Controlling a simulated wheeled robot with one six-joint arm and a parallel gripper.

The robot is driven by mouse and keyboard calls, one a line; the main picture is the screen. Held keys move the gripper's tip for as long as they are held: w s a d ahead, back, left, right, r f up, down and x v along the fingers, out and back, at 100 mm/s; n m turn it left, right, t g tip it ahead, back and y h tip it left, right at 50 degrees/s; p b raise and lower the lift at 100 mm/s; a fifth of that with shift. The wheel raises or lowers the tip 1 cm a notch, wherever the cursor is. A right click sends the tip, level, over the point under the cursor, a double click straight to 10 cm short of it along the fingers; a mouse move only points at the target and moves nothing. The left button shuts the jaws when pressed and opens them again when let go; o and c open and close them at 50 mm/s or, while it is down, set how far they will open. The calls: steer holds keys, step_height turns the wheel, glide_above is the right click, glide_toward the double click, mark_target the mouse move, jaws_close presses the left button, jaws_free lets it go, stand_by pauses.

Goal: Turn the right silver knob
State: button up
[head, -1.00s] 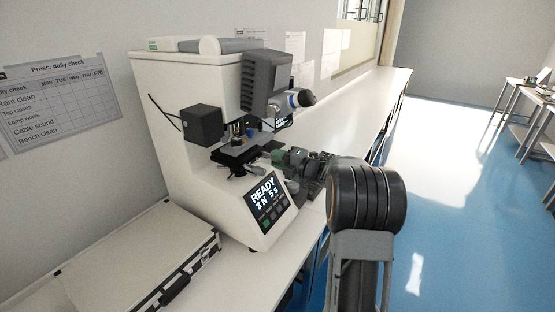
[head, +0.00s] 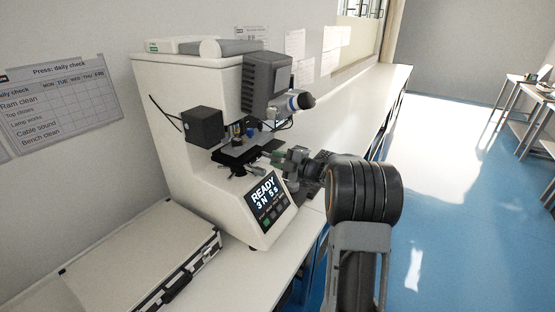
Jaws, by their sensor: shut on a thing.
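The hardness tester (head: 165,95) is a white machine with a dark stage (head: 236,156) and a lit panel (head: 266,198) reading "READY 3 N 5 s". My gripper (head: 273,157) reaches in from the right with its fingertips at the right side of the stage. It is shut on the right silver knob, which is mostly hidden between the fingers. A smaller dark knob or screw part (head: 238,171) shows below the front of the stage. My wrist and arm cover the area right of the tester.
A silver-edged case (head: 135,262) lies on the white bench in front of the tester. A grey head with an eyepiece (head: 302,101) overhangs above my gripper. The bench (head: 345,95) is clear farther back.

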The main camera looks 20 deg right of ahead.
steer(key=shift+f, duration=0.1)
steer(key=o, duration=0.9)
steer(key=shift+o, duration=0.2)
steer(key=b+v, duration=0.2)
steer(key=v, duration=1.2)
steer(key=shift+b, duration=0.35)
